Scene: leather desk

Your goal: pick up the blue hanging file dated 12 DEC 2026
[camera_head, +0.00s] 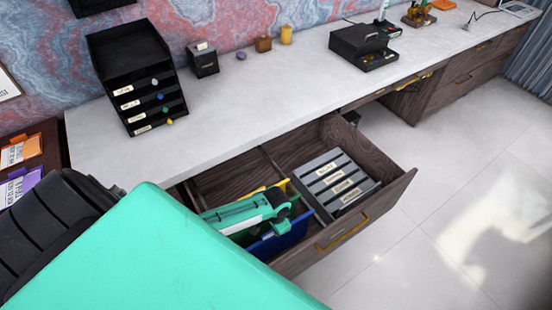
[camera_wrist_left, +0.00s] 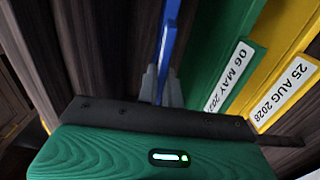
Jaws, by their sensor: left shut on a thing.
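My left gripper (camera_head: 282,212) reaches down into the open drawer. In the left wrist view its fingers (camera_wrist_left: 161,88) are shut on the top edge of a blue hanging file (camera_wrist_left: 168,45), seen nearly edge-on. The blue file (camera_head: 278,242) also shows in the head view, at the near side of the files in the drawer. Its date label is not readable in either view. Beside it in the wrist view are a green file (camera_wrist_left: 243,62) labelled 06 MAY, year partly hidden, and a yellow file (camera_wrist_left: 284,45) labelled 25 AUG 2028. My right gripper is not in view.
The wooden drawer (camera_head: 385,196) is pulled out; its front has a brass handle (camera_head: 342,232). A grey divided box with labels (camera_head: 337,180) fills its right part. The desk top (camera_head: 240,115) above holds a black drawer unit (camera_head: 135,80). Clear floor lies to the right.

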